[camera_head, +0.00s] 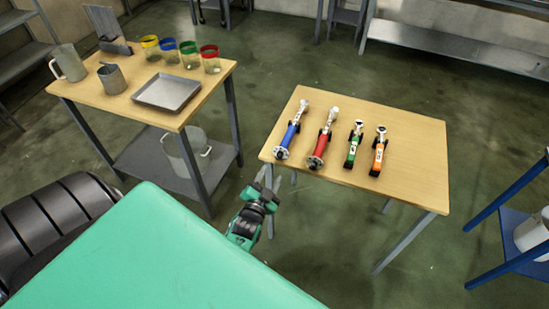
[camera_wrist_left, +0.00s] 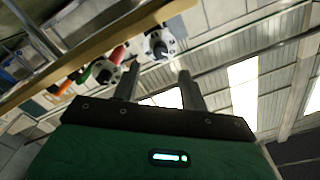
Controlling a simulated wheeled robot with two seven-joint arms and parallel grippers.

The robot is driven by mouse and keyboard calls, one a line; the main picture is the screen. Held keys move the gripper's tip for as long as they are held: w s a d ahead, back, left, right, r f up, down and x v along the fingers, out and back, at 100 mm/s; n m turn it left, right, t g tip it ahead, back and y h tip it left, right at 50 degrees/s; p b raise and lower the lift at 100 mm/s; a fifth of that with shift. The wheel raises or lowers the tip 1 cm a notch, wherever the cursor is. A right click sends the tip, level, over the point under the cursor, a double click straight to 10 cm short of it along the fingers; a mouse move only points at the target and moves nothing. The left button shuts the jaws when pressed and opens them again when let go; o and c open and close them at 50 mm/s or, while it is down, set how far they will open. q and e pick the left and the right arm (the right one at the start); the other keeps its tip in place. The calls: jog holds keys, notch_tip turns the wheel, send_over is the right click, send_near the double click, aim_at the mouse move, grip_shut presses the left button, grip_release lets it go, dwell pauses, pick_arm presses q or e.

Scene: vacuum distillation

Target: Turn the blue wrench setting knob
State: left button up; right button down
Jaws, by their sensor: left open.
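The blue wrench (camera_head: 290,134) lies on the right wooden table (camera_head: 410,170), leftmost in a row of wrenches. My left gripper (camera_head: 267,178) is open and empty, in front of and below that corner, apart from the knob. In the left wrist view a white round knob (camera_wrist_left: 160,44), apparently the blue wrench's, shows just beyond the two fingers (camera_wrist_left: 158,74). The blue handle is mostly hidden there. My right gripper is not in view.
A red wrench (camera_head: 322,140), a green wrench (camera_head: 352,150) and an orange wrench (camera_head: 378,155) lie to the right. Another table (camera_head: 110,105) at left holds a tray (camera_head: 167,92), jars and metal cups. A blue rack (camera_head: 505,225) stands at the right edge.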

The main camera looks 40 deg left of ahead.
pick_arm(q)
jog(key=v, duration=0.6)
jog(key=shift+s+b, duration=0.35)
jog(key=shift+b, duration=0.1)
jog(key=s+d+f+g+h, duration=0.2)
jog(key=s+d+f+g, duration=0.1)
jog(key=f, duration=0.7)
jog(key=s+d+f+g+h, duration=0.1)
jog(key=s+d+f+g, duration=0.15)
jog(key=f, duration=0.75)
jog(key=s+d+f+g+h, duration=0.2)
jog(key=s+d+f, duration=0.2)
jog(key=f, duration=0.6)
jog(key=s+a+f+g, duration=0.1)
jog(key=s+f+g, duration=0.2)
jog(key=s, duration=0.6)
jog(key=s+a+f+n+g, duration=0.1)
jog(key=s+f+g, duration=0.2)
jog(key=s+f, duration=0.5)
jog(key=s+a+f+g, duration=0.1)
jog(key=s+f+g, duration=0.2)
jog(key=s, duration=0.7)
notch_tip(320, 180, down, 2)
jog(key=shift+a+f+n, duration=0.2)
jog(key=shift+a+n, duration=0.05)
jog(key=shift+n, duration=0.15)
jog(key=shift+c, duration=0.4)
jog(key=shift+c, duration=0.4)
jog(key=shift+s, duration=0.1)
